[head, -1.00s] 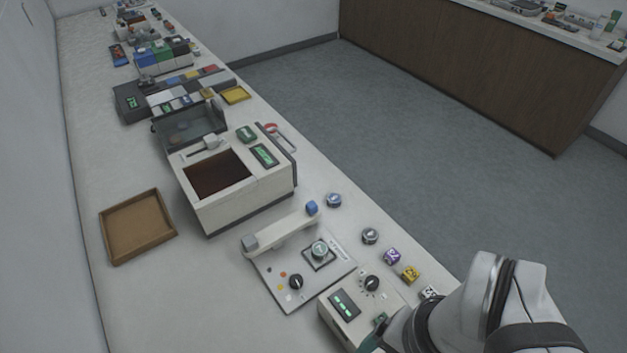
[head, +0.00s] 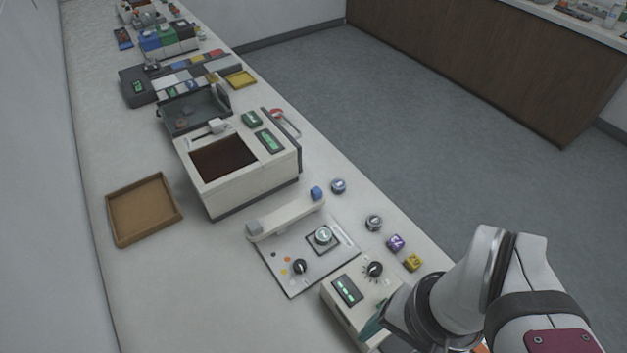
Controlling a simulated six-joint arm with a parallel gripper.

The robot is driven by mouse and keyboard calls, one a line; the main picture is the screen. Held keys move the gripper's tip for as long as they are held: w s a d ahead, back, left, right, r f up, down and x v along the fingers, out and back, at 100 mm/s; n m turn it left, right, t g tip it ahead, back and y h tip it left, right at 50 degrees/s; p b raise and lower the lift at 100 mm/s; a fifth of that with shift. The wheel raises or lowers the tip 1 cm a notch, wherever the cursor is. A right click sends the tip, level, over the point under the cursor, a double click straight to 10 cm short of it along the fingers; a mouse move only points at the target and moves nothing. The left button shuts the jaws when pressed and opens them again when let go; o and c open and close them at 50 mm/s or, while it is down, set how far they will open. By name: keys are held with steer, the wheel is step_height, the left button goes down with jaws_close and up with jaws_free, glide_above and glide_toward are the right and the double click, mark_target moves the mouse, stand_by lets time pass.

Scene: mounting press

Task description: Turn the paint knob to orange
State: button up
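The likely paint knob (head: 300,266) is a small round black knob on a flat light plate (head: 291,288). Several small coloured dots, orange and yellow among them, lie around its left side. Which dot its pointer faces is too small to tell. My gripper (head: 372,325) is at the lower right, beside the white box with a green display, to the right of and nearer the camera than the knob. It is apart from the knob. Only a dark green part of it shows, and my wrist hides the rest, so its opening cannot be seen.
The white box (head: 340,312) has another black knob (head: 374,269). A brown tray (head: 112,222) lies left, with clear bench between.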

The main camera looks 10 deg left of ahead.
steer(key=w+a+n+h, duration=0.1)
steer(key=w+a+n, duration=0.3)
steer(key=w+n, duration=0.6)
steer(key=n, duration=1.7)
glide_above(300, 264)
step_height(300, 264, down, 5)
steer(key=shift+h, duration=0.4)
step_height(300, 264, down, 15)
steer(key=shift+r, duration=0.15)
steer(key=shift+f, duration=0.4)
jaws_close()
